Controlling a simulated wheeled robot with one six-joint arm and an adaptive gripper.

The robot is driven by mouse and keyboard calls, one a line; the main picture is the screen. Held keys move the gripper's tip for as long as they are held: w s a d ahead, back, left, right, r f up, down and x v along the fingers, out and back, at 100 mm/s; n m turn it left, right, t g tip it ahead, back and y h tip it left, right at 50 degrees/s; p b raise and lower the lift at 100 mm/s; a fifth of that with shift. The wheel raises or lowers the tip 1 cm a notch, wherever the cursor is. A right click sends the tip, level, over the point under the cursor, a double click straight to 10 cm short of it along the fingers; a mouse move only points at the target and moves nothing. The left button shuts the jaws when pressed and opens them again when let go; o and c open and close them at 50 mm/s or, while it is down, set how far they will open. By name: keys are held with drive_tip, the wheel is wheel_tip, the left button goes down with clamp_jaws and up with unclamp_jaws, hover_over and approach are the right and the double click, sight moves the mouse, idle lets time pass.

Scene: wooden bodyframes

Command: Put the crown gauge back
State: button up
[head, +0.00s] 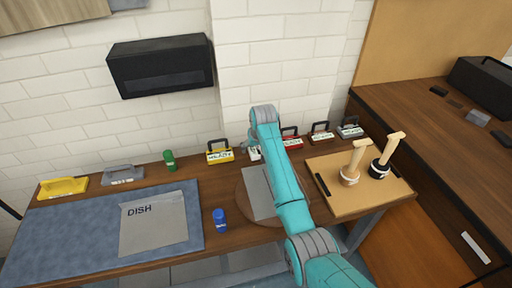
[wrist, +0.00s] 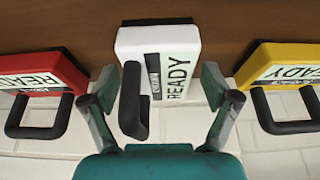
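A white block (wrist: 178,70) with a black handle and a green-edged READY label stands in the middle of the wrist view. Its small dark tag is too blurred to read, so I cannot tell for sure that it is the crown gauge. In the head view the white block (head: 254,154) is partly hidden by my arm. My gripper (wrist: 158,98) is open, with one finger on each side of the block's black handle (wrist: 133,100). Gaps show between the fingers and the handle. In the head view my gripper is mostly hidden at the back of the bench.
A yellow READY block (head: 219,156) and a red READY block (head: 291,142) flank the white one closely. A blue mat (head: 60,240) bears a DISH sheet (head: 153,222). A blue item (head: 220,219) and a round brown board (head: 243,205) lie in front. Two wooden-handled tools stand on a tan board (head: 335,205).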

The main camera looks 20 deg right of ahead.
drive_tip(key=v, duration=1.2)
drive_tip(key=shift+r, duration=0.2)
